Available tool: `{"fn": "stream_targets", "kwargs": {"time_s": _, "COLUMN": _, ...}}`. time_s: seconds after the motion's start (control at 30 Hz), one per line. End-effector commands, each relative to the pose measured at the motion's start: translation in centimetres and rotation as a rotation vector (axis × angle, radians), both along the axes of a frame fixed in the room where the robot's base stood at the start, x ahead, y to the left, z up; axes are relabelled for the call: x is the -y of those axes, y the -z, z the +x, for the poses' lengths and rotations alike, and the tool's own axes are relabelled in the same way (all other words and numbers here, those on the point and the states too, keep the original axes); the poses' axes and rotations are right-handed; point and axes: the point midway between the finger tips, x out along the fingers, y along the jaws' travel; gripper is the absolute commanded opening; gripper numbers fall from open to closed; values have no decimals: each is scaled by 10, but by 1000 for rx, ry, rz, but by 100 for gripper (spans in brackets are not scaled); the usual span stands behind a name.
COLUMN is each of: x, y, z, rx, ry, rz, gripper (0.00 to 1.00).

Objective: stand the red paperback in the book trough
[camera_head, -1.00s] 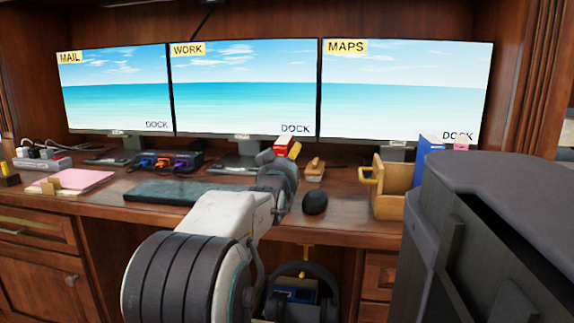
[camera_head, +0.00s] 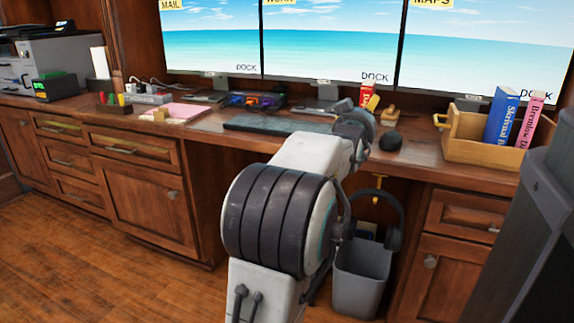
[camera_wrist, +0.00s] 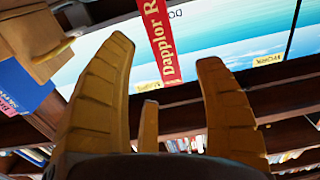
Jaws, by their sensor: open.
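The red paperback (camera_head: 367,93) stands upright at the back of the desk, mostly hidden by my arm. In the wrist view its red spine (camera_wrist: 161,40) with lettering shows beyond and between my spread yellow fingers. My gripper (camera_wrist: 166,52) is open and holds nothing; in the head view it is mostly hidden behind my wrist, with a bit of yellow beside the book. The wooden book trough (camera_head: 466,148) sits on the desk to the right. A blue book (camera_head: 501,115) and a pink book (camera_head: 526,120) stand in it, with bare room on its left.
A black mouse (camera_head: 391,141) and a keyboard (camera_head: 278,125) lie on the desk near my arm. Monitors (camera_head: 330,45) stand along the back. Headphones (camera_head: 376,215) hang under the desk edge above a grey bin (camera_head: 360,275). Open floor lies at left.

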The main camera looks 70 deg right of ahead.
Motion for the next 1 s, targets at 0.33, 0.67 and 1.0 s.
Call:
{"fn": "stream_targets", "kwargs": {"time_s": 0.33, "x": -3, "y": 3, "z": 15, "rx": 0, "ry": -24, "rz": 16, "gripper": 63}}
{"fn": "stream_targets", "kwargs": {"time_s": 0.67, "x": -98, "y": 65, "z": 192, "rx": -55, "ry": -359, "rz": 296, "gripper": 63}}
{"fn": "stream_targets", "kwargs": {"time_s": 1.0, "x": -337, "y": 165, "z": 314, "rx": -322, "ry": -826, "rz": 695, "gripper": 63}}
